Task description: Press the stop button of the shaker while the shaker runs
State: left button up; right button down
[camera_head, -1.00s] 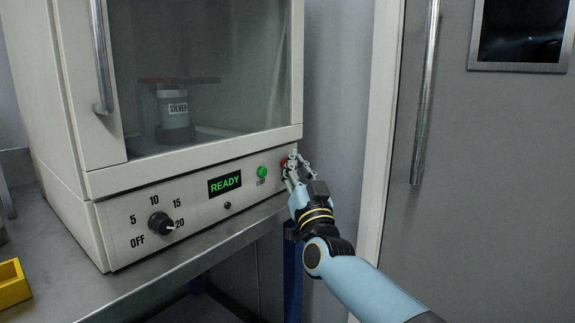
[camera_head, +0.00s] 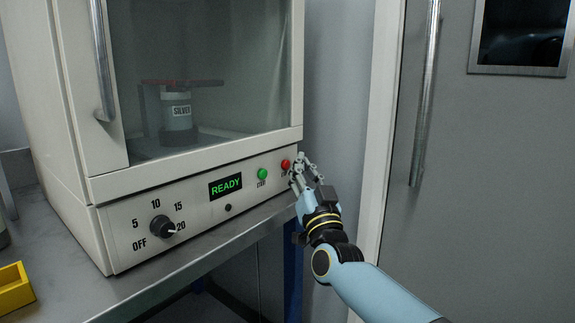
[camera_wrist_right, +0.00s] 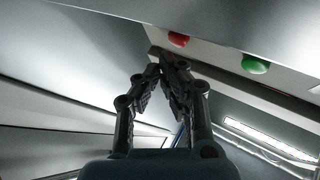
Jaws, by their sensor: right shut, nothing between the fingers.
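The shaker (camera_head: 150,222) is a cream cabinet with a glass door. Its display (camera_head: 225,185) reads READY in green. The red stop button (camera_head: 285,164) sits at the right end of the front panel, right of the green button (camera_head: 262,174). Both buttons also show in the right wrist view, red (camera_wrist_right: 179,40) and green (camera_wrist_right: 255,64). My right gripper (camera_head: 300,165) is shut and empty just right of the red button. In the wrist view its fingertips (camera_wrist_right: 167,65) meet below the red button, apart from it. My left gripper is not in view.
A container labelled SILVER (camera_head: 177,112) stands behind the glass. The dial (camera_head: 162,226) points near 20. A yellow bin (camera_head: 14,288) lies on the metal bench at left. A grey door with a handle (camera_head: 425,95) stands at right.

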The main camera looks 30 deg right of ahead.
jog(key=shift+s, duration=0.1)
jog(key=s+p, duration=0.1)
jog(key=s+d+p, duration=0.1)
jog(key=s, duration=0.1)
jog(key=s+d, duration=0.1)
jog(key=shift+s+p, duration=0.25)
jog(key=shift+p, duration=0.15)
jog(key=s+a+f+n+g+y, duration=0.1)
jog(key=s+f+g, duration=0.2)
jog(key=s+f, duration=0.7)
jog(key=s+a+f+n+g+y, duration=0.1)
jog(key=s+f+n+g+y, duration=0.2)
jog(key=f, duration=1.3)
jog(key=s+a+f+g, duration=0.2)
jog(key=s+f+g, duration=0.35)
jog(key=f, duration=0.75)
jog(key=s+f+g, duration=0.3)
jog(key=s+f, duration=0.2)
jog(key=s, duration=0.7)
jog(key=s+a+f+n+g+y, duration=0.1)
jog(key=s+f+g, duration=0.3)
jog(key=s, duration=0.8)
jog(key=s+f+n+g, duration=0.1)
jog(key=s+f+g, duration=0.2)
jog(key=s+f, duration=0.5)
jog(key=s, duration=0.4)
jog(key=shift+a+f+g, duration=0.2)
jog(key=shift+a+g, duration=0.1)
jog(key=shift+g, duration=0.05)
